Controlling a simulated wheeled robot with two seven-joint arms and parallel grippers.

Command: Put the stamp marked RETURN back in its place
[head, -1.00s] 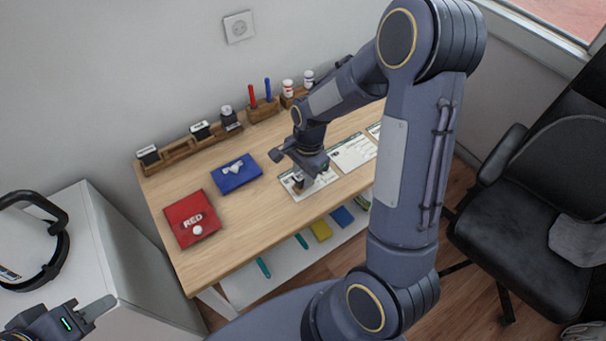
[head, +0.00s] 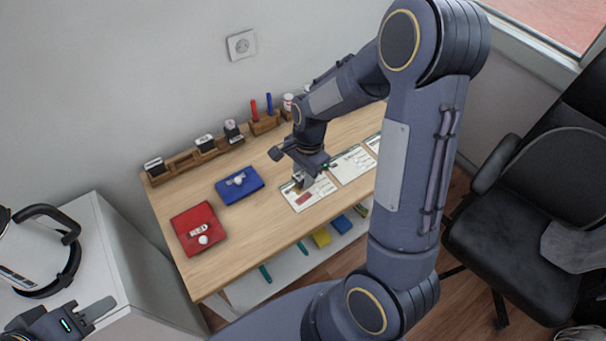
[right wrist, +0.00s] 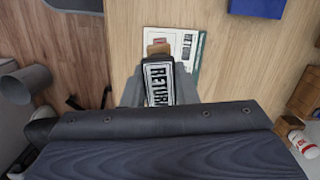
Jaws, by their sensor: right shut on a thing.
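The stamp marked RETURN (right wrist: 160,82) is between the fingers of my right gripper (right wrist: 150,88), its black-and-white label facing the wrist camera and its wooden part beyond. In the head view my right gripper (head: 304,178) is shut on it, over the near part of a printed form (head: 318,190). A red mark shows on that form. The stamp rack (head: 180,161) runs along the wall at the back left, with several dark stamps and a bare stretch between the left two. My left gripper (head: 88,313) is at the lower left, away from the table; its opening is unclear.
A red ink pad case (head: 192,222) and a blue one (head: 232,192) lie on the table (head: 260,220) between rack and form. A pen holder (head: 264,125) stands right of the rack. More forms (head: 352,164) lie to the right. A white cabinet (head: 105,250) stands left.

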